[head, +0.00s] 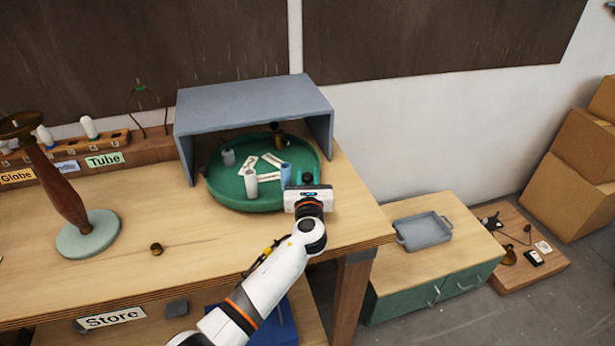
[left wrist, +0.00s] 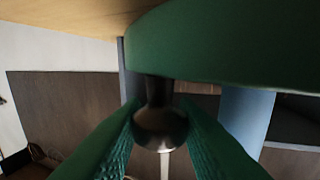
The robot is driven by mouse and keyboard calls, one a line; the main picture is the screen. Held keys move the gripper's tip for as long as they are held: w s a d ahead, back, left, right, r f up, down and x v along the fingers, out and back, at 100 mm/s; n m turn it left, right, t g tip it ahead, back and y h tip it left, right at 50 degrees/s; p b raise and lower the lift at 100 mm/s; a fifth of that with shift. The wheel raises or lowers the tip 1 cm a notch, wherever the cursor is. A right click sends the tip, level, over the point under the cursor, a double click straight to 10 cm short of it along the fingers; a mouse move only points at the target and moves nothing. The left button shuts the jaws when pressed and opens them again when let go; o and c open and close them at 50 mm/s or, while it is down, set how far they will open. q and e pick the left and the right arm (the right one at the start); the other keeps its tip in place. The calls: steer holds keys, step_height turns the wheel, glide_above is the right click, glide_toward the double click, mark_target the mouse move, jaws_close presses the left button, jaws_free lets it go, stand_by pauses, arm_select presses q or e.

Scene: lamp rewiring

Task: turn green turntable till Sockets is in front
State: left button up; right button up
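The green turntable (head: 232,199) sits on the bench, its back part under a blue-grey hood (head: 250,98). White cards (head: 270,174) lie on it, their writing too small to read, so I cannot tell which is Sockets. Pale and blue cylinders (head: 251,183) stand on it. My left gripper (head: 307,178) is at the turntable's right front edge. In the left wrist view, its green fingers (left wrist: 160,118) lie on both sides of a dark rounded knob (left wrist: 160,128) at the turntable rim (left wrist: 225,45) and appear to touch it. My right gripper is not in view.
The hood's right wall (head: 321,130) stands close behind my left gripper. A lamp with a wooden stem (head: 62,190) and a small brass piece (head: 156,249) are on the bench to the left. A grey tray (head: 424,232) is on a lower cabinet at right.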

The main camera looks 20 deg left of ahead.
arm_select(q)
jaws_close()
